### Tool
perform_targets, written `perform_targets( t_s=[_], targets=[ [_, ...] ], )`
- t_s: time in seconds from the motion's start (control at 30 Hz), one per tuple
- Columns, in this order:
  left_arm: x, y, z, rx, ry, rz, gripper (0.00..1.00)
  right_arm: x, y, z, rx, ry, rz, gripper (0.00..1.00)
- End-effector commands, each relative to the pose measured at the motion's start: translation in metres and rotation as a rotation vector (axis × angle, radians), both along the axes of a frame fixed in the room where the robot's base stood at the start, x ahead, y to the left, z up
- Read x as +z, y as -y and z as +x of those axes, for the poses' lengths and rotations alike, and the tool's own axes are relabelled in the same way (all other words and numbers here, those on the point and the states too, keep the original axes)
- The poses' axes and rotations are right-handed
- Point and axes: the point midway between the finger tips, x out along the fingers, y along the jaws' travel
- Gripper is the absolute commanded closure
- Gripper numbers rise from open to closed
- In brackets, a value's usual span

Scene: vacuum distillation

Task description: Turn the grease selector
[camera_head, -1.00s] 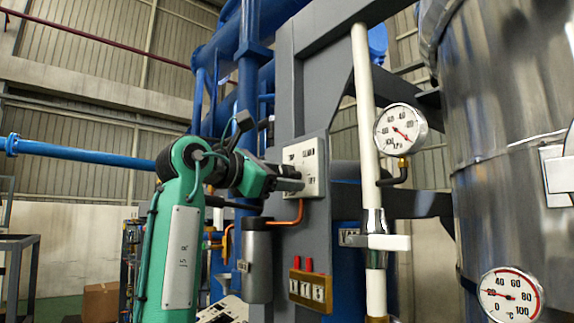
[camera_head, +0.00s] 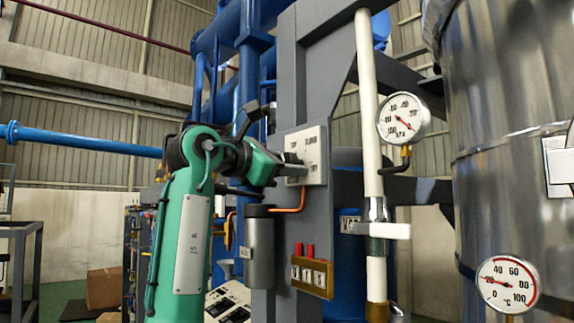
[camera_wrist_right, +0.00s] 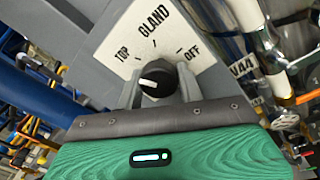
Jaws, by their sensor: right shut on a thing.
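The grease selector is a white plate (camera_head: 313,150) on a grey column, marked TOP, GLAND and OFF in the right wrist view (camera_wrist_right: 158,30). Its black round knob (camera_wrist_right: 156,80) has a white mark that lies on the left side, the TOP side. My right gripper (camera_head: 296,172) reaches the plate from the left. In the right wrist view the two grey fingers (camera_wrist_right: 158,88) stand on either side of the knob, shut on it. In the head view the gripper hides the knob. My left gripper is in neither view.
A grey cylinder (camera_head: 259,248) with a copper pipe hangs below the plate. A brass-framed block with red tops (camera_head: 311,275) is lower right. A white pipe (camera_head: 368,110), a pressure gauge (camera_head: 403,118) and a steel vessel (camera_head: 500,150) stand to the right.

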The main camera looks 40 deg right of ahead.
Motion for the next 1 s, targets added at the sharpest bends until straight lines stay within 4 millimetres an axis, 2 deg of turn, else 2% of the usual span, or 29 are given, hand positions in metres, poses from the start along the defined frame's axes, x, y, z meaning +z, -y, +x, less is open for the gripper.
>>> perform_targets(
  t_s=[0.27, 1.0],
  targets=[
    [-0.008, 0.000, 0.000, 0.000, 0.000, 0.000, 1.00, 0.000, 0.000, -0.001, 0.000, 0.140, -0.019, 0.85],
    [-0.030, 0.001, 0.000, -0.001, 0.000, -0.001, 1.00, 0.001, 0.000, 0.000, 0.000, 0.823, -0.096, 0.85]
  ],
)
